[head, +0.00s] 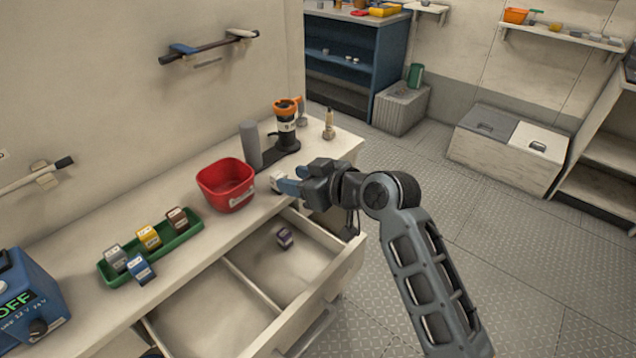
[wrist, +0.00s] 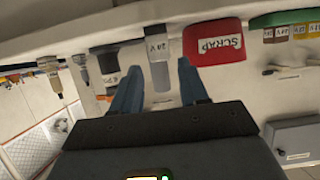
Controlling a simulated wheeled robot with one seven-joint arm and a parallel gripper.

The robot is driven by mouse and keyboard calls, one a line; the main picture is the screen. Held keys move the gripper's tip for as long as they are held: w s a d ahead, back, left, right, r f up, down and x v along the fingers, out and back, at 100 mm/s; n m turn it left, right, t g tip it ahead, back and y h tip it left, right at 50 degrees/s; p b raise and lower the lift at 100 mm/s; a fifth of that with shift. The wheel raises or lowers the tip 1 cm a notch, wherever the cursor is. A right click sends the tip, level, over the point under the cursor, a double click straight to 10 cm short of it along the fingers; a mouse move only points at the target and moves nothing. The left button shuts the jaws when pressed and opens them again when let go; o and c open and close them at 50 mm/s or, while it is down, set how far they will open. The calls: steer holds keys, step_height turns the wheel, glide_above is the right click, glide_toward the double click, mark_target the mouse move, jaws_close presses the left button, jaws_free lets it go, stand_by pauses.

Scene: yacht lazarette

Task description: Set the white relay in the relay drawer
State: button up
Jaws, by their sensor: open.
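The white relay (head: 277,182) stands on the counter near its front edge, to the right of the red bin. In the wrist view the relay (wrist: 158,44), with a 24 V label, lies in line with the gap between my fingers, around or just past the tips. My gripper (head: 288,184) is open with its blue fingers close to the relay; contact cannot be told. It also shows in the wrist view (wrist: 159,68). The open drawer (head: 262,298) below the counter has a divider. A purple relay (head: 285,238) lies in its right compartment; the left compartment looks empty.
The red scrap bin (head: 226,186) stands left of the relay. A grey cylinder (head: 250,146) and a black and orange device (head: 286,124) stand behind. A green tray (head: 152,248) holds several relays at the left. A blue box (head: 28,304) stands farther left.

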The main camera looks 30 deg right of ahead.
steer(key=v, duration=0.6)
steer(key=shift+s, duration=0.35)
steer(key=shift+d+r, duration=0.1)
steer(key=s+a+f+m+h, duration=0.2)
steer(key=s+f, duration=0.3)
steer(key=s, duration=0.4)
steer(key=s+a+f+m+h, duration=0.15)
steer(key=s+f, duration=0.25)
steer(key=s, duration=0.6)
steer(key=s+r+t, duration=0.1)
steer(key=s+r, duration=0.2)
steer(key=s, duration=0.7)
steer(key=s+r+t, duration=0.1)
steer(key=s+r, duration=0.2)
steer(key=s, duration=0.6)
steer(key=shift+s+r+h, duration=0.4)
steer(key=shift+h, duration=0.05)
steer(key=shift+o, duration=0.6)
steer(key=shift+s+r, duration=0.25)
steer(key=shift+o, duration=0.9)
steer(key=shift+s+r, duration=0.1)
steer(key=shift+r, duration=0.05)
